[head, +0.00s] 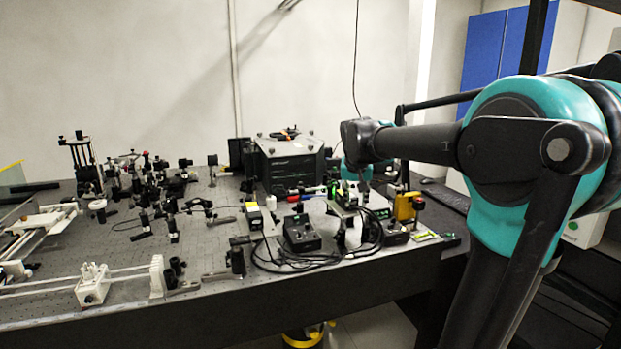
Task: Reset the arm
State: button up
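My arm, teal and dark grey, reaches in from the right side of the head view over the optical bench (215,262). Its far end bends down at a teal joint. My gripper (362,186) seems to hang there, low over the instruments at the right part of the bench. It is small, dark and mixed with the clutter behind it. I cannot tell whether its fingers are open or shut, whether it holds anything, or whether it touches the devices below.
A black instrument box (288,162) stands behind the gripper area. A black control box (301,234) with looped cables and a yellow device (405,206) lie close by. Many optical mounts crowd the left. A white carriage (92,284) sits on a front-left rail. A blue panel (484,48) stands back right.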

jog(key=s+d+f+n+y, duration=0.1)
jog(key=s+d+f+n, duration=0.1)
jog(key=s+f, duration=2.3)
jog(key=shift+s+d+g, duration=0.4)
jog(key=shift+s+d, duration=0.3)
jog(key=shift+s, duration=0.4)
